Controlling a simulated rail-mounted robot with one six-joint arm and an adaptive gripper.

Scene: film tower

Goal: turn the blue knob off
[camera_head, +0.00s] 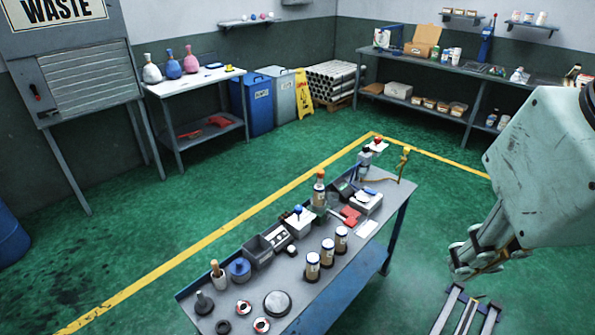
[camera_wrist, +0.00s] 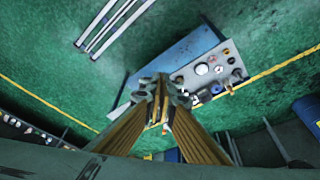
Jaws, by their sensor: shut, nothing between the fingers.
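A small blue knob (camera_head: 298,209) sits on top of a pale box (camera_head: 299,222) near the middle of the narrow workbench (camera_head: 258,292). Which way the knob is turned is too small to tell. My gripper (camera_head: 462,272) hangs to the right of the workbench, clear of it, and touches nothing. In the wrist view the fingers of my gripper (camera_wrist: 160,88) come together, shut and empty. The workbench (camera_wrist: 231,58) lies beyond them there, and I cannot pick out the knob in that view.
Green floor (camera_head: 410,285) is open between bench and gripper. A metal frame (camera_head: 462,312) lies at lower right.

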